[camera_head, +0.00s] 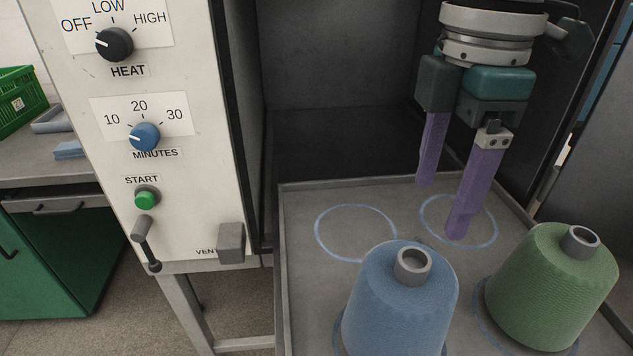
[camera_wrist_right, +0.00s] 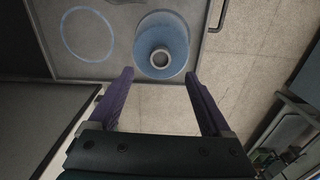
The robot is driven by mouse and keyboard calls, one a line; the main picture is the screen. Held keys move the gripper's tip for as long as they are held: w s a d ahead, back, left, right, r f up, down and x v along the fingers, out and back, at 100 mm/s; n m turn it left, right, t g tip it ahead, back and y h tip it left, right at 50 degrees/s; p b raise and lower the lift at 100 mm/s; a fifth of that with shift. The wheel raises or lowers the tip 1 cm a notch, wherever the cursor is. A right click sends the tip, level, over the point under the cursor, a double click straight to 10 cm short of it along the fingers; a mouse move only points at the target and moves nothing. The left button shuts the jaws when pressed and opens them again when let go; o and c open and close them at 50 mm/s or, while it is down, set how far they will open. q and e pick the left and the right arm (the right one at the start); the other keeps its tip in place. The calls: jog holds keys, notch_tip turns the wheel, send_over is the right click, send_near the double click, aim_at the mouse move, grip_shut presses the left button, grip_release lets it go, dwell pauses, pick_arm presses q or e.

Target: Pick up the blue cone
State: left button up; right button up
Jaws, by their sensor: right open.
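The blue cone (camera_head: 398,305) stands upright on the grey tray (camera_head: 305,270) at the bottom of the head view, its grey tube end pointing up. Its lower part is cut off by the frame. My right gripper (camera_head: 441,211) is open and empty, its purple fingers pointing down over the tray behind the blue cone and apart from it. In the right wrist view the blue cone (camera_wrist_right: 174,41) shows from above, just beyond and between the open fingertips (camera_wrist_right: 158,73). My left gripper is not in view.
A green cone (camera_head: 550,290) stands on the tray to the right of the blue one. Two ringed spots on the tray behind them are empty. Dark cabinet walls enclose the back and right. A control panel (camera_head: 165,120) with knobs and a lever stands at left.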

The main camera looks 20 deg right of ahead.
send_over(415, 258)
jog(key=f, duration=0.4)
jog(key=shift+s+d+f, duration=0.2)
jog(key=shift+d+f, duration=0.1)
jog(key=shift+d, duration=0.05)
jog(key=f, duration=0.5)
jog(key=shift+w+a+f, duration=0.15)
jog(key=shift+a+f, duration=0.1)
jog(key=shift+a, duration=0.1)
grip_shut()
jog(key=shift+r, duration=0.1)
dwell(0.5)
